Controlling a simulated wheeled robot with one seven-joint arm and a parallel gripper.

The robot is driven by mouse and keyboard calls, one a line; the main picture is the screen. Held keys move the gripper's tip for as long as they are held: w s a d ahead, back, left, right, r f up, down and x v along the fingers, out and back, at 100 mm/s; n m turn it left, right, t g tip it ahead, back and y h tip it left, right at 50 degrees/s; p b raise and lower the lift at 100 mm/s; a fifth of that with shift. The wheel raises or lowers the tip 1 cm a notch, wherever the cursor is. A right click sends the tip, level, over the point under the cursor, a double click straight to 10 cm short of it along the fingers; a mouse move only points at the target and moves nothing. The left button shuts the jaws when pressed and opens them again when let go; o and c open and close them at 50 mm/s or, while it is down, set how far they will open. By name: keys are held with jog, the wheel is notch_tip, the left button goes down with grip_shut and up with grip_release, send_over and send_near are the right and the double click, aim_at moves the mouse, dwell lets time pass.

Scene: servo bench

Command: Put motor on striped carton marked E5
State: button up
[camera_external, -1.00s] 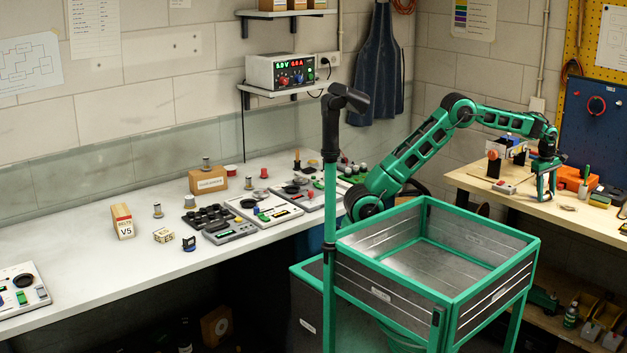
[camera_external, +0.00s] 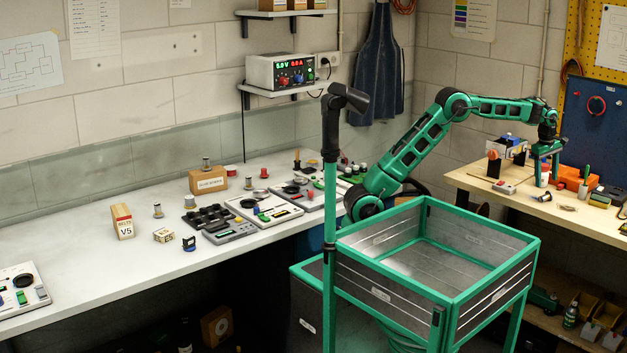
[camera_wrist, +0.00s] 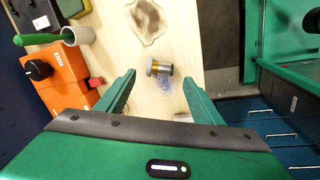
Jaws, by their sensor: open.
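A small motor-like cylinder with a silver body and a brass-coloured end lies on its side on the right wooden bench. It shows in the wrist view (camera_wrist: 160,69) and the external view (camera_external: 541,197). My gripper (camera_external: 547,181) is open and empty above it; in the wrist view the motor lies between and beyond the two green fingers, apart from both. I cannot make out an E5 marking.
In the wrist view, an orange box with a black knob (camera_wrist: 62,75) and a white cup (camera_wrist: 79,35) stand left of the motor. A brown cardboard box (camera_external: 208,183) and several devices stand on the left bench. My green-framed basket lies between the benches.

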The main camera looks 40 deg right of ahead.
jog(key=shift+w+a+r, duration=0.1)
jog(key=shift+a+r, duration=0.05)
jog(key=shift+r, duration=0.7)
jog(key=shift+a+r, duration=0.2)
jog(key=shift+r, duration=0.6)
jog(key=shift+w+a+r, duration=0.1)
jog(key=shift+a+r, duration=0.05)
jog(key=shift+r, duration=0.7)
